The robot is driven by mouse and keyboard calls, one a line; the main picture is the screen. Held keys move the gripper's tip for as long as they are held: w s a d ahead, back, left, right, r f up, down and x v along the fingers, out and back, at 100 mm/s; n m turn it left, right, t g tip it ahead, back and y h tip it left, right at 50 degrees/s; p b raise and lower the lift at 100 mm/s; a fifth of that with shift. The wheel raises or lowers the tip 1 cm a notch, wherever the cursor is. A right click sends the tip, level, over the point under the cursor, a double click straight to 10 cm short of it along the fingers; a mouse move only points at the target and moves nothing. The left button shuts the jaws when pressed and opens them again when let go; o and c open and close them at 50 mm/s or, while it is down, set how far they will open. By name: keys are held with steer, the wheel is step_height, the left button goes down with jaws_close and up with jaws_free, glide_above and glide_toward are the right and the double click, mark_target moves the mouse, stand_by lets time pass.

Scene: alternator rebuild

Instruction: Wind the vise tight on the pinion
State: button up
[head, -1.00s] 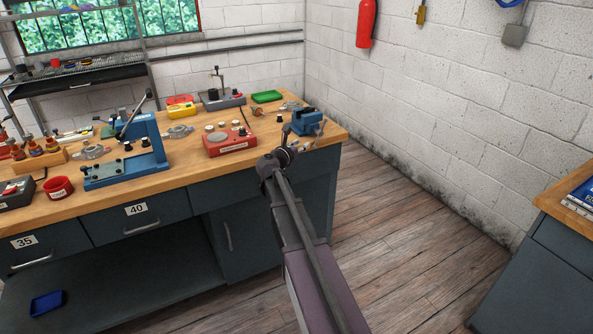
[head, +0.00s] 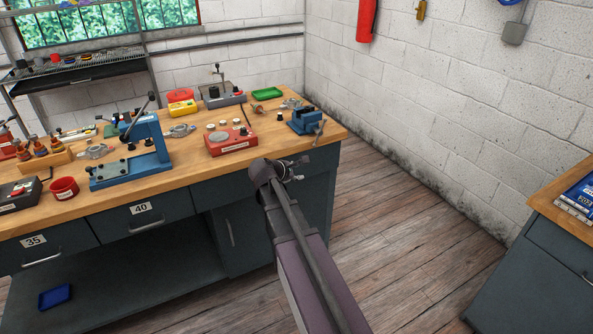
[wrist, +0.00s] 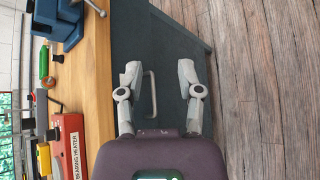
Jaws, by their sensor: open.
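The blue vise (head: 304,121) stands near the right end of the wooden workbench in the head view, with its handle (head: 319,130) on the side toward me. It also shows at the top left of the wrist view (wrist: 62,22). The pinion cannot be made out at the vise. My gripper (head: 297,168) is in front of the bench edge, apart from the vise. In the wrist view, my gripper (wrist: 159,72) has its two fingers spread wide with nothing between them, over the dark cabinet front.
The bench (head: 265,144) carries a red bearing heater (head: 230,140), a blue press (head: 140,160) and a green tray (head: 268,94).

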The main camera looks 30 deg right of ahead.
steer(key=shift+s+a+f, duration=0.1)
steer(key=shift+s+a, duration=0.05)
steer(key=shift+s, duration=0.05)
stand_by(0.3)
steer(key=n+t+h+b, duration=0.4)
steer(key=n+b, duration=0.2)
steer(key=n, duration=0.1)
glide_toward(319, 132)
steer(key=s+a+r, duration=0.1)
steer(key=s, duration=0.1)
steer(key=shift+w+d+r+n+t, duration=0.25)
steer(key=shift+r+n+t, duration=0.15)
steer(key=shift+r+t, duration=0.1)
steer(key=x, duration=1.3)
steer(key=shift+w+d+r, duration=0.15)
steer(key=shift+d, duration=0.25)
jaws_close()
